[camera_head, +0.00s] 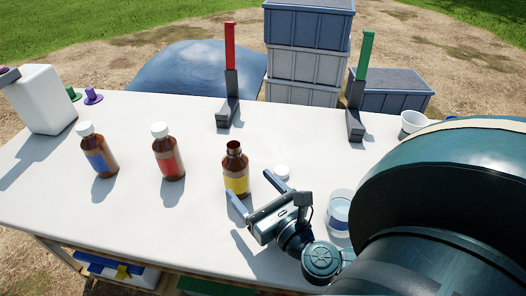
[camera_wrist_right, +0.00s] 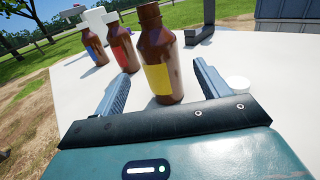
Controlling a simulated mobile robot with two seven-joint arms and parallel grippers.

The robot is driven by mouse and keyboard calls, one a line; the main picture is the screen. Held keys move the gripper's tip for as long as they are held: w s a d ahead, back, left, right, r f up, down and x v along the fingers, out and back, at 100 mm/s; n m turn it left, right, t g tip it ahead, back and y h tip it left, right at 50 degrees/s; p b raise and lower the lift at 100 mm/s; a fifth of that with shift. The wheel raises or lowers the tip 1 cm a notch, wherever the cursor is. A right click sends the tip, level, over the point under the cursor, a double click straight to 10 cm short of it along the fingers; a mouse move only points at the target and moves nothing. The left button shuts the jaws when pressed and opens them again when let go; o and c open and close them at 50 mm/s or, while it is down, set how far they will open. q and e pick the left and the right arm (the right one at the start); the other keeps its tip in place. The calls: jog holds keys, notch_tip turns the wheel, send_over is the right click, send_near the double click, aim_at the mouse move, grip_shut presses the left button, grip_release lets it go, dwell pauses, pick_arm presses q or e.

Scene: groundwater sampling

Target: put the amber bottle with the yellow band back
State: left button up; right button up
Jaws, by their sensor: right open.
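The amber bottle with the yellow band (camera_head: 236,171) stands upright and uncapped on the white table. It also shows in the right wrist view (camera_wrist_right: 160,62), ahead of and partly between the two fingers. My right gripper (camera_head: 256,188) is open and empty, its fingers pointing at the bottle from the near right side. I cannot tell whether a finger touches the bottle. My left gripper is not in view.
Capped amber bottles with a red band (camera_head: 169,158) and a blue band (camera_head: 99,160) stand to the left. A clear beaker (camera_head: 339,212) stands close to the right arm. Red (camera_head: 230,60) and green (camera_head: 366,58) upright tools stand behind. A white jug (camera_head: 40,98) stands far left.

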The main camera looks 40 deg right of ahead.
jog(key=s, duration=0.3)
jog(key=shift+a, duration=0.1)
jog(key=shift+s, duration=0.15)
dwell(0.4)
